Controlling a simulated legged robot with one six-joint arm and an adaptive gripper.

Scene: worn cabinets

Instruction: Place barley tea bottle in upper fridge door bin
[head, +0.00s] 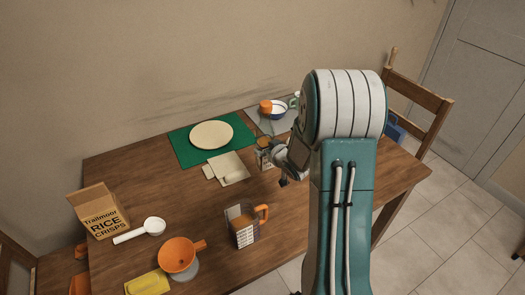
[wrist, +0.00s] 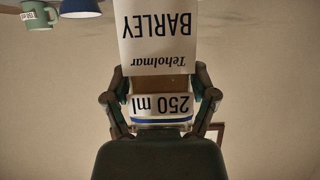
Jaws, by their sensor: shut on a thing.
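The barley tea bottle (wrist: 158,35) fills the middle of the wrist view. Its white label reads "Teholmar BARLEY" and "250 ml", upside down in the picture. My gripper (wrist: 160,98) is shut on it, with one finger on each side. In the head view my gripper (head: 285,162) is over the far side of the wooden table, and the bottle (head: 264,155) shows partly to its left. I cannot tell whether the bottle touches the table. No fridge or door bin is in view.
The table (head: 130,175) holds a plate (head: 211,134) on a green mat, a rice crisps box (head: 101,210), a white scoop (head: 153,226), an orange funnel (head: 179,254) and a measuring jug (head: 243,228). A chair (head: 425,100) stands at the far right; tiled floor (head: 430,235) is open at right.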

